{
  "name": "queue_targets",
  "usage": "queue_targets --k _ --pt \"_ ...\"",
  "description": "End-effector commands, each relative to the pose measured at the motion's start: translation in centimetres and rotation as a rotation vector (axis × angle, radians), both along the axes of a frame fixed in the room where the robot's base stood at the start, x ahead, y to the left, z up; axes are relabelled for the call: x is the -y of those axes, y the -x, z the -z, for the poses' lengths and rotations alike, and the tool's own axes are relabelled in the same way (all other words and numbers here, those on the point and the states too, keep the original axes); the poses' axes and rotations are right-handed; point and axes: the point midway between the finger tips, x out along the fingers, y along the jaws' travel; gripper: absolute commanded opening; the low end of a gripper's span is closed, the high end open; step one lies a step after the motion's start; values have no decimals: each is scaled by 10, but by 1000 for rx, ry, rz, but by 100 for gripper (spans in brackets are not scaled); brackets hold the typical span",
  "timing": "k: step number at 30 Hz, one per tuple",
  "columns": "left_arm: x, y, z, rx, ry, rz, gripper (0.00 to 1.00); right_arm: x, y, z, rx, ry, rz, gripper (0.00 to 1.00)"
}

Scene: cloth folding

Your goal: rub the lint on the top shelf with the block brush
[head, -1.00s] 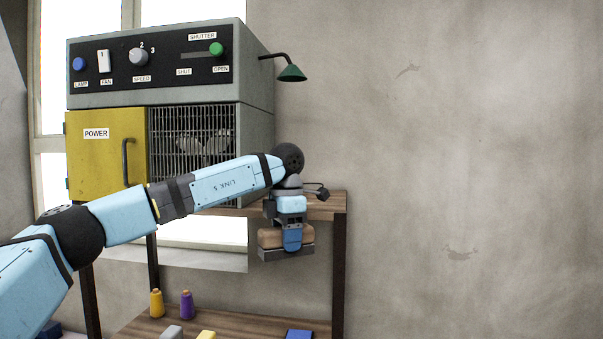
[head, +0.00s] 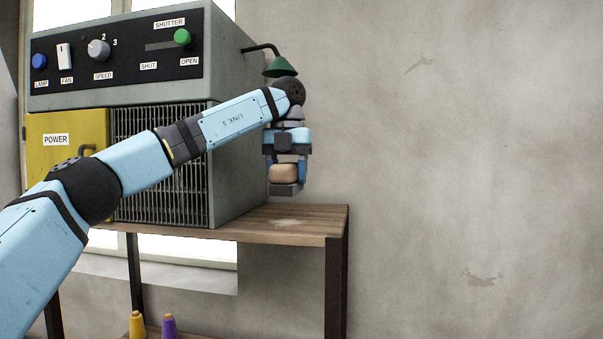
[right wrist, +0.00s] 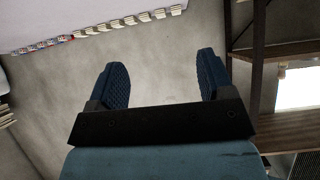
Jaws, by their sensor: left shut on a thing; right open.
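The block brush (head: 284,174) has a tan wooden body and a grey underside. My left gripper (head: 286,168) is shut on it, with its blue fingers at the brush's sides, and holds it above the top shelf (head: 325,222). A pale patch of lint (head: 292,223) lies on the wooden top shelf, below the brush and right of the machine. A gap shows between brush and shelf. My right gripper (right wrist: 162,85) shows in the right wrist view, open and empty, with its two dark blue fingers wide apart.
The large grey machine (head: 228,150) with a yellow door stands on the shelf left of the brush. A green lamp (head: 281,68) juts out from it close to my left wrist. Yellow (head: 137,325) and purple (head: 169,326) thread spools stand below. The wall at right is clear.

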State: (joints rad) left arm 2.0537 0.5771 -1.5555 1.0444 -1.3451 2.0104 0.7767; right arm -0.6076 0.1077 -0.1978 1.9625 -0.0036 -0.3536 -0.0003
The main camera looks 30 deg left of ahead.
Motion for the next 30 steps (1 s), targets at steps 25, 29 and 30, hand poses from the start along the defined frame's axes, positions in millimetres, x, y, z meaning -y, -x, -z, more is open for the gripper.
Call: queue_targets --k 25,29,30 --pt "0 0 58 1 1 2 34 -3 7 4 -14 -3 -4 75" --pt "0 0 60 1 0 2 34 -2 7 4 -13 -1 -3 75" --pt "0 0 60 1 0 2 34 -1 7 4 -13 -1 -3 75"
